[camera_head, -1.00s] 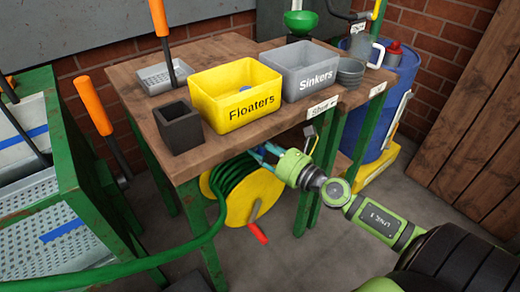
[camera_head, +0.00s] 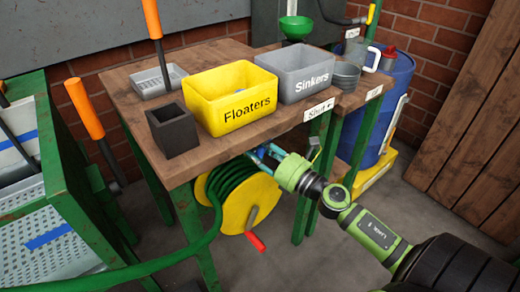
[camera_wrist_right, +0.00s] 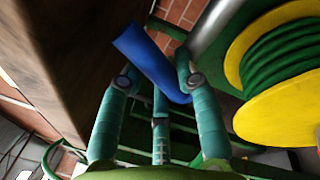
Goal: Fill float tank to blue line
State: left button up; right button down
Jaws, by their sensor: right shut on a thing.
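The float tank (camera_head: 75,215) is the green-framed tank at the left edge in the head view. It has perforated light panels and blue strips (camera_head: 48,236) on its inner faces. A green hose (camera_head: 150,267) runs between its side and the yellow hose reel (camera_head: 240,205) under the table. My right gripper (camera_head: 262,154) is below the table's front edge, above the reel. In the right wrist view, its fingers are shut on a blue bar (camera_wrist_right: 146,58), a lever by its look. The bar's attachment is hidden. My left gripper is not in view.
The wooden table (camera_head: 225,148) is close above my right gripper. A blue barrel (camera_head: 390,100) stands right.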

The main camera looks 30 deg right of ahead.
jog(key=shift+w+d+r, duration=0.1)
jog(key=shift+d+r, duration=0.15)
jog(key=shift+d, duration=0.1)
jog(key=c, duration=1)
grip_release()
jog(key=shift+c, duration=0.2)
jog(key=shift+o, duration=0.7)
jog(key=shift+f, duration=0.15)
jog(key=shift+a, duration=0.1)
jog(key=shift+s+f, duration=0.2)
jog(key=shift+s, duration=0.35)
jog(key=v, duration=1.1)
